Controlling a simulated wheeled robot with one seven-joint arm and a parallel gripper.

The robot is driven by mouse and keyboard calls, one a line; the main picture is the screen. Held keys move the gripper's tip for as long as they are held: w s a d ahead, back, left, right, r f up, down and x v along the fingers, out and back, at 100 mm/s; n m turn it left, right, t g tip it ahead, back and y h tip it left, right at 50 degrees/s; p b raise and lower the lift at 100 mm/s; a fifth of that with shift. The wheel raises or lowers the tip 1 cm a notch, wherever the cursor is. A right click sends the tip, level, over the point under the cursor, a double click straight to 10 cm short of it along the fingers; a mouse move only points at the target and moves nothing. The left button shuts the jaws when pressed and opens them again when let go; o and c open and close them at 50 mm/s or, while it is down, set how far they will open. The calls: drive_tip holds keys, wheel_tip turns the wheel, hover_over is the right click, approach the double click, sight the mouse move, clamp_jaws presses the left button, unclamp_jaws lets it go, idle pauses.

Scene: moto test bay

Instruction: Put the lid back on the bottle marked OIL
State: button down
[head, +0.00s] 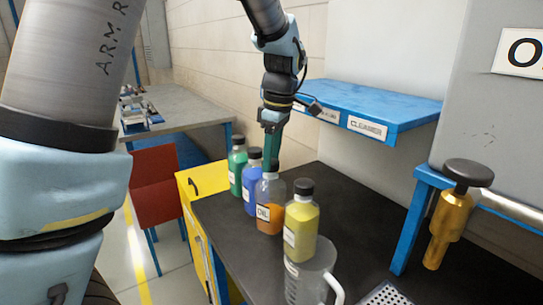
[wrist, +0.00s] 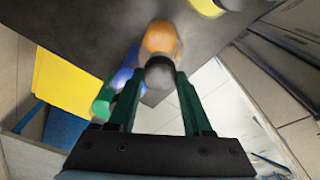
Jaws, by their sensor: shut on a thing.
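The bottle marked OIL (head: 265,212) holds orange liquid, has a white label and stands upright on the dark bench. In the wrist view the orange bottle (wrist: 161,38) is straight ahead of the fingertips. My gripper (head: 272,160) has its green fingers pointing down over the bottle's mouth. In the wrist view my gripper (wrist: 159,76) is shut on a dark round lid (wrist: 159,73), which lines up with the bottle top. The lid is at or just above the neck; I cannot tell if it is seated.
Green (head: 237,165), blue (head: 252,180) and yellow (head: 301,228) bottles, all with dark caps, stand close around it. A clear jug (head: 312,272) is in front. A blue shelf (head: 375,101) and a brass part (head: 448,225) are at right. The bench (head: 350,200) behind is clear.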

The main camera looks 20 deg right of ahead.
idle(0.4)
unclamp_jaws()
idle(0.4)
drive_tip(key=shift+r, duration=0.1)
drive_tip(key=shift+r+p, duration=3.05)
drive_tip(key=shift+r, duration=0.4)
clamp_jaws()
drive_tip(key=shift+f+b, duration=0.3)
drive_tip(key=shift+f, duration=0.15)
